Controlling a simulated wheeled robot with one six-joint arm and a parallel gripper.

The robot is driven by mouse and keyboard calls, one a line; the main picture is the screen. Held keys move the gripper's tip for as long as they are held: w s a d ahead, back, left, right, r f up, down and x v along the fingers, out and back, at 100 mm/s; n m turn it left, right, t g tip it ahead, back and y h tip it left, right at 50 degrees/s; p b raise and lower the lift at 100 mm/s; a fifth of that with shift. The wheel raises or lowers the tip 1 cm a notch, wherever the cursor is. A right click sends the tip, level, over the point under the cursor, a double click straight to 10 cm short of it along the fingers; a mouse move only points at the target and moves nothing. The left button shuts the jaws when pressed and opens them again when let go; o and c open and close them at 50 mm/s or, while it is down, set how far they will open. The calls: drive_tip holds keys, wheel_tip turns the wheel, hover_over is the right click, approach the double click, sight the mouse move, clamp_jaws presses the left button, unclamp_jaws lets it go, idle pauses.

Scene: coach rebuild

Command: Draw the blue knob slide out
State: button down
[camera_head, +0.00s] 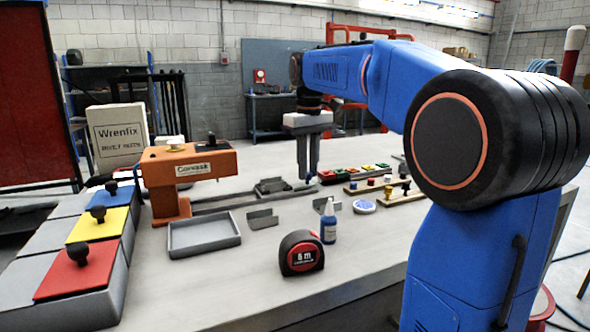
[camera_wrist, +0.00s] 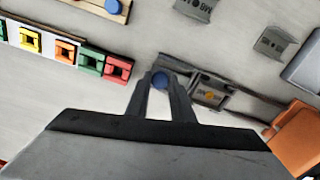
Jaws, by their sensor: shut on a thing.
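My gripper (camera_head: 308,178) points down over the middle of the bench, with its two fingers close together. In the wrist view its fingertips (camera_wrist: 161,82) are shut on a round blue knob (camera_wrist: 160,79). A dark grey block (camera_wrist: 209,93) with a small orange and yellow mark sits on a grey rail just right of the fingers. The block also shows in the head view (camera_head: 272,186), left of my gripper. The slide's body under the knob is mostly hidden by my fingers.
An orange machine (camera_head: 190,166) stands at the rail's left end. A grey tray (camera_head: 204,247), tape measure (camera_head: 301,253) and blue bottle (camera_head: 328,222) are nearer. Coloured blocks (camera_wrist: 62,50) lie left of my fingers in the wrist view. Plates with black knobs (camera_head: 98,224) line the left.

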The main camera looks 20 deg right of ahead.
drive_tip(key=shift+d, duration=0.15)
drive_tip(key=c, duration=1.5)
unclamp_jaws()
drive_tip(key=shift+d, duration=0.15)
drive_tip(key=shift+c, duration=0.2)
wheel_tip(320, 180, up, 17)
drive_tip(key=shift+r, duration=0.2)
